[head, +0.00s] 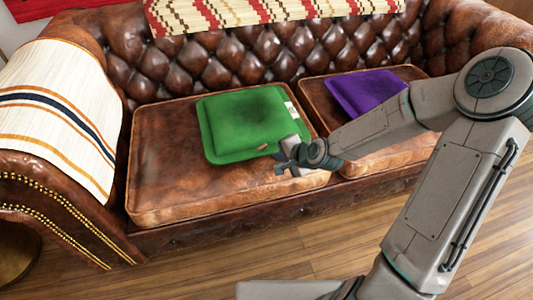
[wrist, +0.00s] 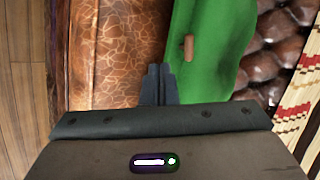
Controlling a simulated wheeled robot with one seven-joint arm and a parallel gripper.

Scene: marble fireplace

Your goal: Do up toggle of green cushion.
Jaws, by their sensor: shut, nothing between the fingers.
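The green cushion (head: 243,122) lies flat on the left seat of the brown leather sofa. A small tan wooden toggle (wrist: 188,47) shows on the green cloth in the wrist view. It shows only as a tiny spot (head: 262,148) near the cushion's front edge in the head view. My gripper (head: 281,167) is at the cushion's front right corner. In the wrist view my gripper (wrist: 158,70) is shut and empty, its tips beside the cushion's edge, just short of the toggle and apart from it. I cannot make out a loop for the toggle.
A purple cushion (head: 366,92) lies on the right seat, behind my arm. A striped throw (head: 62,105) covers the left armrest, and a patterned one (head: 250,12) hangs over the backrest. The left seat's front leather (head: 170,190) is bare.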

